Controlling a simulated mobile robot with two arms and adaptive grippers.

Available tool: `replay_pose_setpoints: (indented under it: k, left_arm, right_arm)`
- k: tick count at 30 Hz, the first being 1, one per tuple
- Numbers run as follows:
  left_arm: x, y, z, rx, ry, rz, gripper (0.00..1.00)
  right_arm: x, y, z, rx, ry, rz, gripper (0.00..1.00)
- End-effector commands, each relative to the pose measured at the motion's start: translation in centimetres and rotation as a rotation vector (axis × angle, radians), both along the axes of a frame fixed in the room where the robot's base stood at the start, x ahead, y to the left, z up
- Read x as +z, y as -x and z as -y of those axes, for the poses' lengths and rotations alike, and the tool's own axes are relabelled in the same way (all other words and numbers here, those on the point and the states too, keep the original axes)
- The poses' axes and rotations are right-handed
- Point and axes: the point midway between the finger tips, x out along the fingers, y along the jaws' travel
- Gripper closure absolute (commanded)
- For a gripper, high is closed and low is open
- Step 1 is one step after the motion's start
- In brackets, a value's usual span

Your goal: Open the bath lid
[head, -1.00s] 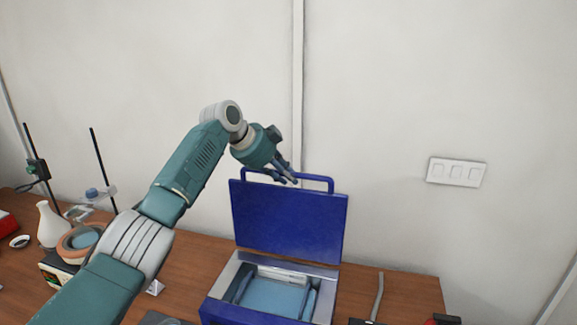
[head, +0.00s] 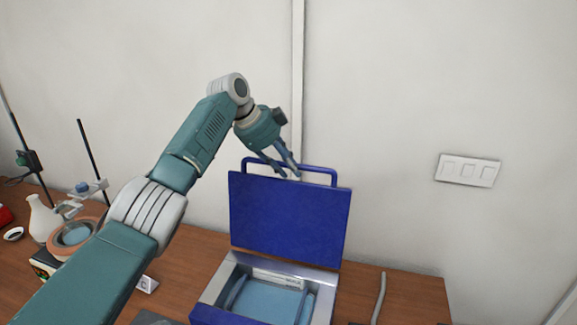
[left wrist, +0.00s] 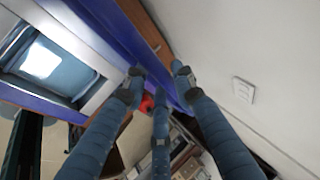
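The water bath (head: 213,288) stands on the bench with its blue lid (head: 288,218) raised about upright, so the pale blue water inside shows. The lid's blue loop handle (head: 328,173) is at its top edge. My left gripper (head: 284,168) is at this handle, with its fingers spread and reaching over it; I cannot tell whether they touch it. In the left wrist view the spread fingers (left wrist: 158,85) show near the lid's edge (left wrist: 133,40), with nothing clearly clasped. The open bath (left wrist: 55,60) shows at upper left there. My right gripper is not in view.
A wall stands close behind the lid, with a switch plate (head: 468,170) at right. To the left on the bench (head: 185,265) are a white flask (head: 44,218), a round heating vessel (head: 75,236) and stand rods. A grey rod (head: 379,297) stands right of the bath.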

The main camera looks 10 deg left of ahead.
Motion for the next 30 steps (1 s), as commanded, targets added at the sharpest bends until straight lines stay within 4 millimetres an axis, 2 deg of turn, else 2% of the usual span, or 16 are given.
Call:
replay_pose_setpoints:
  k: [10, 14, 24, 30]
  left_arm:
    - [0.0, 0.0, 0.0, -0.001, -0.001, 0.002, 0.6]
    - [0.8, 0.3, -0.4, -0.001, -0.001, 0.004, 0.6]
    - [6.6, 2.8, -3.1, 0.0, -0.001, 0.007, 0.6]
    - [9.2, 4.1, -4.3, 0.0, 0.0, 0.004, 0.6]
  right_arm:
    - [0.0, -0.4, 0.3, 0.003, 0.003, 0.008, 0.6]
    - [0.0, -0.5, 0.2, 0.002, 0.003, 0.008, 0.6]
    - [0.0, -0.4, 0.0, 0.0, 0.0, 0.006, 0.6]
    - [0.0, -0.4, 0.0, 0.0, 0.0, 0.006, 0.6]
